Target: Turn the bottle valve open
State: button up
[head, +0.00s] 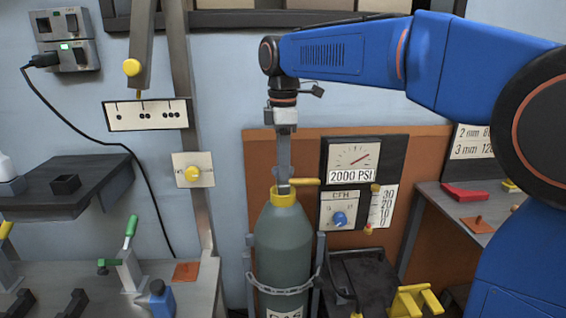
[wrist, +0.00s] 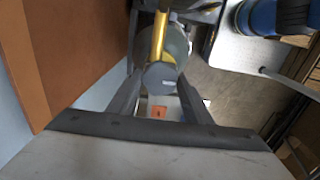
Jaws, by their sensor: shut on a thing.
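The green gas bottle (head: 283,245) stands upright in a grey holder, with a yellow collar (head: 283,199) at its neck. The bottle valve has a yellow lever (head: 306,181) that points right in the head view. In the wrist view the lever (wrist: 159,38) points to the top of the picture, from a grey round hub. My gripper (head: 284,184) comes straight down over the bottle top and is shut on the valve. In the wrist view my gripper's two fingers (wrist: 161,78) lie on both sides of the hub. The exact contact is partly hidden.
A gauge (head: 353,158) above a 2000 PSI label and a CFM panel with a blue knob (head: 340,219) are on the brown board behind the bottle. A left bench (head: 100,285) holds clamps. A right bench (head: 468,212) holds small parts. A black cart stands right of the bottle.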

jog(key=o, duration=1)
jog(key=shift+o, duration=0.2)
notch_tip(320, 180, up, 18)
jog(key=shift+f, duration=0.25)
